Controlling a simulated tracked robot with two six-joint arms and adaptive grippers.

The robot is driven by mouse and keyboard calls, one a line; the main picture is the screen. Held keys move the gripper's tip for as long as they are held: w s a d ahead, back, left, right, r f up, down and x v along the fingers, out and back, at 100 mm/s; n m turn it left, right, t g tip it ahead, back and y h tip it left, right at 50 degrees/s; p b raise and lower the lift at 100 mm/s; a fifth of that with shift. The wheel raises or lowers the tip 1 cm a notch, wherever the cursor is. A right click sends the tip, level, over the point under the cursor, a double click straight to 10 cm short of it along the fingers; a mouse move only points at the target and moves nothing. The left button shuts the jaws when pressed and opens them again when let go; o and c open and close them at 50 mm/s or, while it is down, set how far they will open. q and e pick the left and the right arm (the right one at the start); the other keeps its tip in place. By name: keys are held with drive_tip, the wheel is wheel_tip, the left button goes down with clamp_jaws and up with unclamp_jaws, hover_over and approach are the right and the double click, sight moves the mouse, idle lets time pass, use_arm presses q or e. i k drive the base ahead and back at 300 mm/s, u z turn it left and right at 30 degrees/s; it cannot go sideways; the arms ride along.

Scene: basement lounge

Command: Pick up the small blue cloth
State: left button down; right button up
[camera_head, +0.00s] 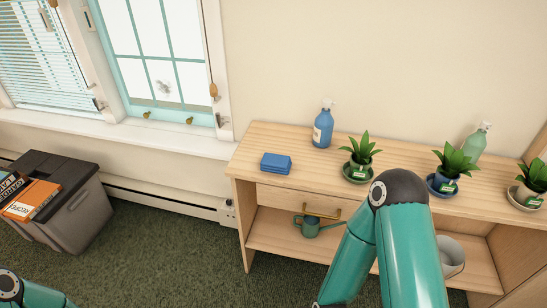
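The small blue cloth (276,163) lies folded in a flat stack on the left end of the wooden shelf unit's top (308,165). Nothing touches it. My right arm rises in the front right, bent at the elbow, and its forearm reaches down in front of the shelf unit. Its gripper is out of the picture below. A small part of my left arm shows at the bottom left corner, and its gripper is not in view.
A blue spray bottle (323,126), potted plants (361,156) (453,168) (534,181) and a green spray bottle (474,144) stand along the top. A watering can (309,226) sits on the lower shelf. A grey bin (84,209) with books (31,198) stands left; carpet between is clear.

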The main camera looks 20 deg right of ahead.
sight(281, 164)
drive_tip(key=i, duration=0.85)
